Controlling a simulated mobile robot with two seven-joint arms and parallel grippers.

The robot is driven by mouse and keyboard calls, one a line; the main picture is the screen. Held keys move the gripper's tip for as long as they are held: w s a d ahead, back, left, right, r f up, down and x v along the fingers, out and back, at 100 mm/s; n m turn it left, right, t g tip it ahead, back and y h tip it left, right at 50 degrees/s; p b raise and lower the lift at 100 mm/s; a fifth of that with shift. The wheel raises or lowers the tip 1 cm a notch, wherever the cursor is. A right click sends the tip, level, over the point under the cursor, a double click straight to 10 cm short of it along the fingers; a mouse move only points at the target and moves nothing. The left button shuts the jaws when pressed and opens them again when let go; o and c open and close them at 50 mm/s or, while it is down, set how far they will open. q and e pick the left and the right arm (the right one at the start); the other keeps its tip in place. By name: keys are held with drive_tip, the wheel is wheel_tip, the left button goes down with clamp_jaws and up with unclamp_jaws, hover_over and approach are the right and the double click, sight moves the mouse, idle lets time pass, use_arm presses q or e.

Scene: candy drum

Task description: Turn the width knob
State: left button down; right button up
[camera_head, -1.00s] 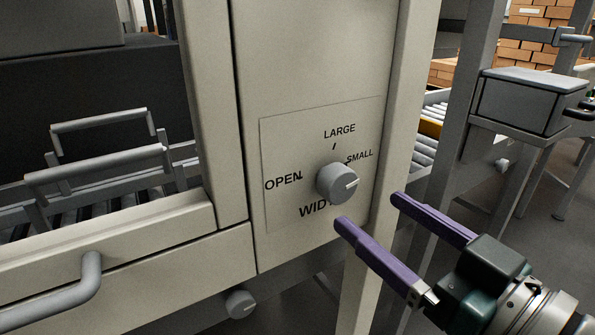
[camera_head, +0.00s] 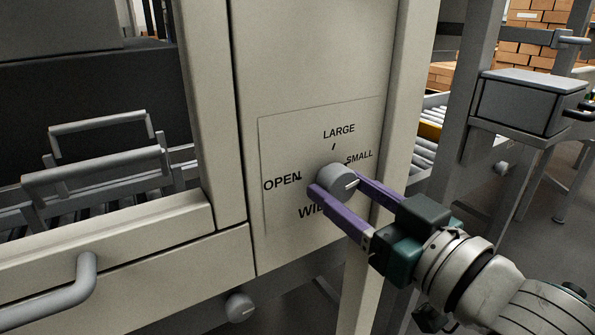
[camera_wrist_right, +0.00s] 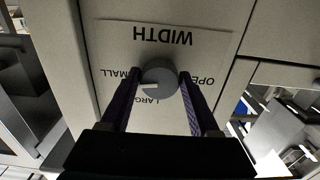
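The width knob (camera_head: 337,181) is a round grey dial on a label plate (camera_head: 290,140) marked OPEN, LARGE, SMALL and WIDTH. Its white mark points right, to the SMALL side. My right gripper (camera_head: 338,184) has its two purple fingers on either side of the knob, the tips close to its sides. In the right wrist view the knob (camera_wrist_right: 160,78) sits between the fingertips, with what looks like a narrow gap, so the fingers look open. The fingers hide part of the word WIDTH in the head view. My left gripper is not in view.
A second grey knob (camera_head: 239,307) sits lower on the machine. A drawer handle (camera_head: 65,290) sticks out at lower left. A machine post (camera_head: 398,100) stands right of the panel. A grey box (camera_head: 520,100) and roller conveyor are further right.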

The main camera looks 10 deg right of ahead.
drive_tip(key=c, duration=0.9)
drive_tip(key=shift+n, duration=0.8)
drive_tip(key=n, duration=0.4)
drive_tip(key=shift+d+p, duration=0.1)
drive_tip(key=shift+p, duration=0.25)
drive_tip(key=n, duration=0.3)
drive_tip(key=shift+n, duration=1.5)
